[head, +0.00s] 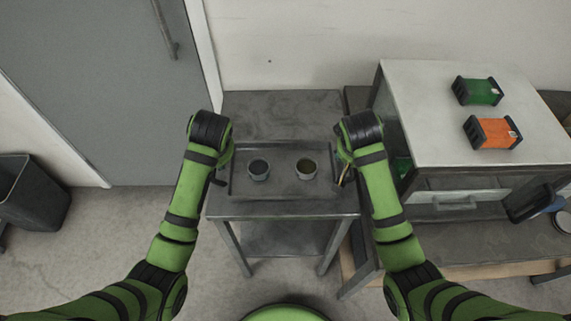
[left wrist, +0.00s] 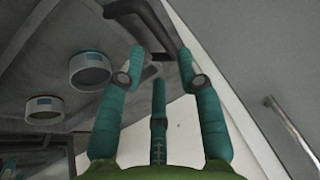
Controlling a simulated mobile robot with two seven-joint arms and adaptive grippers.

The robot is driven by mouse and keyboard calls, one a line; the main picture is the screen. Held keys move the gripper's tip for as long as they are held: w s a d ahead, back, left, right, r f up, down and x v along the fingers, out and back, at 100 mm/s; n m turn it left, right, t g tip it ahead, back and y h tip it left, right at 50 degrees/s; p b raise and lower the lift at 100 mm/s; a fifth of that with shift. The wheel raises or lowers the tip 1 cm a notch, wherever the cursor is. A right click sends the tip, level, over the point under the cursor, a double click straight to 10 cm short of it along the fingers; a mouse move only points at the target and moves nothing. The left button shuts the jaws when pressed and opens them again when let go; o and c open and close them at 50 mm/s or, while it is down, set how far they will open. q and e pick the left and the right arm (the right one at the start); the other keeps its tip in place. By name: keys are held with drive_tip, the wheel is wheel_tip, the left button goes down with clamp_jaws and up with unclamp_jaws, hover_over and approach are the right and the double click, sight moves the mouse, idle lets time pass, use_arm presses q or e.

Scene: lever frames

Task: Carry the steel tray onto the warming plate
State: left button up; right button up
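The steel tray (head: 283,188) lies flat on a small dark metal table and carries two small cups, one left (head: 259,169) and one right (head: 306,169). My left gripper (head: 222,172) is at the tray's left end. In the left wrist view its fingers (left wrist: 162,62) are spread, with the dark tray handle (left wrist: 146,14) at and beyond the fingertips; I see no closed grip. My right gripper (head: 343,178) is at the tray's right end, mostly hidden by its own wrist, so its grip cannot be seen. I cannot pick out a warming plate with certainty.
The table top (head: 283,112) behind the tray is bare. At right stands a pale-topped cabinet (head: 440,110) with a green box (head: 478,91) and an orange box (head: 491,133) on top. A grey door (head: 110,90) and dark bin (head: 30,195) are at left.

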use_arm(q)
drive_tip(key=shift+x, duration=3.5)
use_arm(e)
drive_tip(key=shift+x, duration=3.5)
use_arm(q)
drive_tip(key=shift+a, duration=0.1)
drive_tip(key=shift+c, duration=0.4)
use_arm(e)
drive_tip(key=shift+s+a, duration=0.1)
drive_tip(key=shift+c, duration=0.4)
use_arm(q)
drive_tip(key=shift+s, duration=0.1)
clamp_jaws()
use_arm(e)
drive_tip(key=c, duration=0.7)
clamp_jaws()
use_arm(q)
drive_tip(key=shift+r, duration=0.1)
